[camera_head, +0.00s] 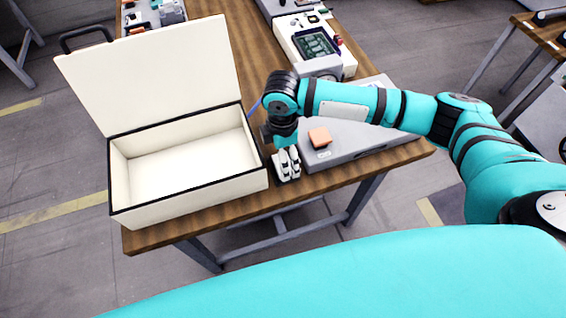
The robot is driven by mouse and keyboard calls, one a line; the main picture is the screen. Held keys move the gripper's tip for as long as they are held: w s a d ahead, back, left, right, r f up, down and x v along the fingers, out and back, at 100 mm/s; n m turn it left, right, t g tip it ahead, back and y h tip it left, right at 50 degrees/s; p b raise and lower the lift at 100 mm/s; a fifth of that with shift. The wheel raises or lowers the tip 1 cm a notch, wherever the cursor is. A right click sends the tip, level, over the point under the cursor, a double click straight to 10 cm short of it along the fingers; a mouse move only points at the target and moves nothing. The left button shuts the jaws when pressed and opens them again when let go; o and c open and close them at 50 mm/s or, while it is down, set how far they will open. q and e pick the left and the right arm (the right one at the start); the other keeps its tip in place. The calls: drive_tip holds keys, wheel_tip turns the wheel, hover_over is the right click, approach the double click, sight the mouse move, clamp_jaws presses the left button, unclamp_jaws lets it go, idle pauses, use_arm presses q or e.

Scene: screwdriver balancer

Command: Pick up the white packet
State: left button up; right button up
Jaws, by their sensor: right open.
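My right gripper (287,165) points down at the front of the wooden table, just right of the open white case. Its pale and dark fingers are small in the view; it is open. I cannot make out a white packet clearly; the gripper and wrist cover part of the table there. My left gripper is not in view.
The open white case (188,203) stands on the left of the table (160,236), lid raised, with nothing visible inside. A grey box (352,148) with an orange block (319,137) on it stands to the right. A device with a green circuit board (316,44) is behind.

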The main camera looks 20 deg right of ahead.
drive_tip(key=shift+w+d+f+p, duration=0.1)
drive_tip(key=shift+f+p, duration=0.2)
drive_tip(key=shift+f, duration=1.65)
drive_tip(key=c, duration=0.8)
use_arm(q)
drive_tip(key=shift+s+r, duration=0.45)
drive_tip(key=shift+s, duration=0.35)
use_arm(e)
drive_tip(key=c, duration=0.5)
